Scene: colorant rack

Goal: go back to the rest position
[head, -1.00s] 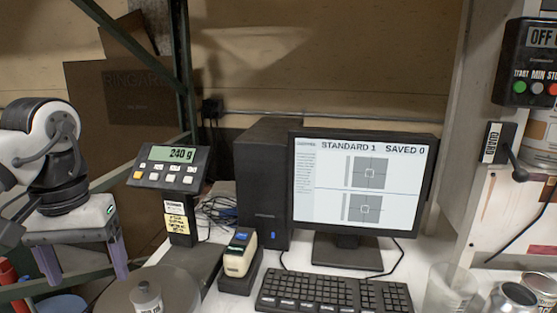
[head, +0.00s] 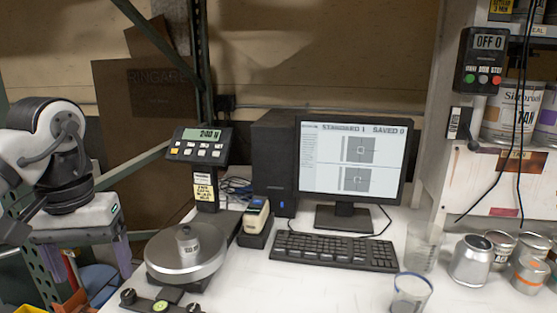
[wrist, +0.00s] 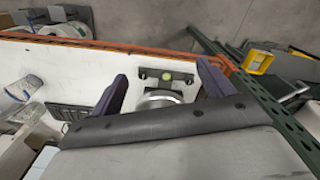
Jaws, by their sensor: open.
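My gripper (head: 100,268) is at the left edge of the head view, pointing down, with its two purple fingers apart and nothing between them. In the wrist view my gripper (wrist: 163,75) also shows spread fingers. Beyond them the scale's silver pan (wrist: 158,97) shows partly, cut off by my gripper's body.
A monitor (head: 350,165), keyboard (head: 335,250) and small handheld device (head: 256,215) stand on the white bench. A clear beaker (head: 410,292) and several cans (head: 471,262) are at the right. A green rack post (head: 200,80) rises behind the scale display (head: 199,145). Bare bench lies in front of the keyboard.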

